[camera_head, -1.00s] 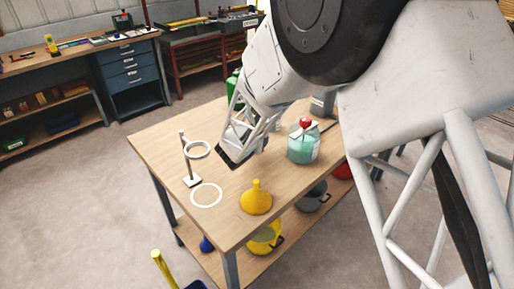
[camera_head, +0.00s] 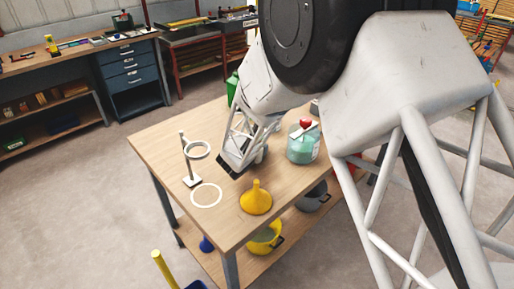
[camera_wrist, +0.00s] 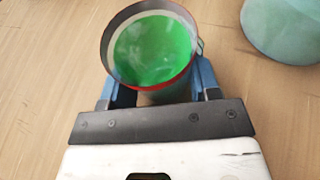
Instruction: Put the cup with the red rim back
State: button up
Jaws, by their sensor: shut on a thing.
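The cup with the red rim (camera_wrist: 150,50) shows in the wrist view, with green contents and a thin red edge on its near rim. My gripper (camera_wrist: 153,84) is shut on it, one blue finger on each side. In the head view my gripper (camera_head: 230,168) is over the wooden table (camera_head: 165,137), between the ring stand and the teal jar. The cup is mostly or wholly hidden there by the gripper. I cannot tell whether its base touches the table. A white circle (camera_head: 206,195) is marked on the table, left of and nearer than the gripper.
A stand with a white ring (camera_head: 188,165) is left of the gripper. A yellow funnel (camera_head: 256,198) stands near the front edge. A clear jar with teal contents and a red top (camera_head: 303,147) is to the right. A green bottle (camera_head: 233,88) is behind. The table's left part is mostly bare.

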jog(key=shift+f, duration=0.15)
jog(key=o, duration=1)
jog(key=shift+o, duration=0.2)
jog(key=shift+r, duration=0.2)
jog(key=shift+v, duration=0.75)
jog(key=s+a, duration=0.1)
jog(key=s, duration=0.3)
jog(key=s+a, duration=0.2)
jog(key=s, duration=0.2)
jog(key=s+a, duration=0.2)
jog(key=s, duration=0.2)
jog(key=shift+s+a+r, duration=0.1)
jog(key=shift+s+r, duration=0.05)
jog(key=shift+r, duration=0.15)
